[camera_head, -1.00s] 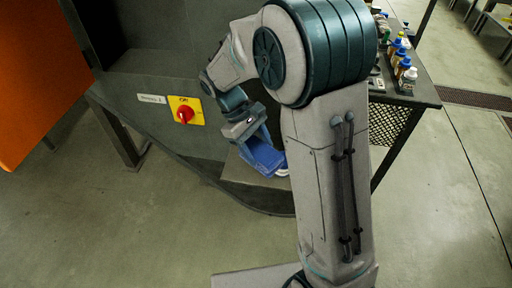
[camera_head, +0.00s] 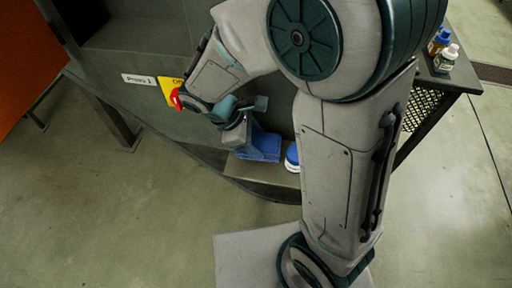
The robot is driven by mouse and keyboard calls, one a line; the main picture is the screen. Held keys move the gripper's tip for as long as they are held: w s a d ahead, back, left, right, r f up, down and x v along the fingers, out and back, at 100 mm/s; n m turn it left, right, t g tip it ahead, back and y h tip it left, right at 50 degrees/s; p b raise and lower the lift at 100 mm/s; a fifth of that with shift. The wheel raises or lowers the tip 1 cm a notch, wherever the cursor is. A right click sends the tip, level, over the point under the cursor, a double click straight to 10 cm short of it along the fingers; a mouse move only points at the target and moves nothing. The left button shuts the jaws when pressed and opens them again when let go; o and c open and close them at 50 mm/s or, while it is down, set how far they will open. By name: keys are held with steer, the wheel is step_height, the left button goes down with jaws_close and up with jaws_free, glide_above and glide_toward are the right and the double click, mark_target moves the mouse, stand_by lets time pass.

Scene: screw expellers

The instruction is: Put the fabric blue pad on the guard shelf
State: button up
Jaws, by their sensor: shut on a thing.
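The fabric blue pad (camera_head: 262,150) is below my gripper (camera_head: 252,124), over the grey guard shelf (camera_head: 262,173) on the front of the press. My gripper is shut on the pad's upper part, and my arm comes over from the right. The lower part of the pad overlaps the shelf in the picture. I cannot tell whether it touches the shelf surface.
A white tub with a blue lid (camera_head: 292,158) stands on the shelf right of the pad, partly hidden by my arm. Bottles (camera_head: 446,57) stand on a table at the right.

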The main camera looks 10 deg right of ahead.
step_height(320, 180, down, 4)
steer(key=shift+r+b, duration=0.25)
steer(key=shift+b, duration=0.35)
steer(key=shift+r, duration=0.1)
steer(key=o, duration=1.3)
